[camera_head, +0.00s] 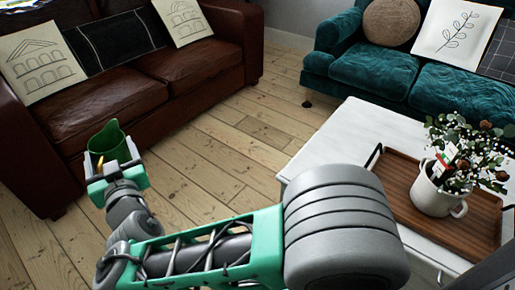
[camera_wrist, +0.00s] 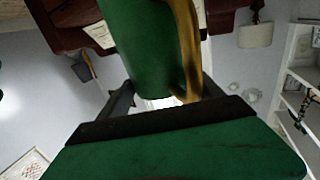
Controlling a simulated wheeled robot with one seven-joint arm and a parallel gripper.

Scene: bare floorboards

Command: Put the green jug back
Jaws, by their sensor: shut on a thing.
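The green jug (camera_head: 109,141) is in my gripper (camera_head: 114,165), above the floor in front of the brown leather sofa. In the wrist view the jug's green body (camera_wrist: 142,45) and its gold-brown handle (camera_wrist: 187,50) fill the upper middle. My gripper (camera_wrist: 160,100) is shut on the jug; the exact contact at the fingertips is partly hidden. In the head view the jug's open rim faces up and it looks about upright.
A brown leather sofa (camera_head: 160,70) with cushions stands at the left and back. A teal sofa (camera_head: 375,72) is at the back right. A white table (camera_head: 330,135) at the right bears a wooden tray (camera_head: 398,176) and a white mug (camera_head: 432,193) of flowers. Bare floorboards (camera_head: 215,140) lie between.

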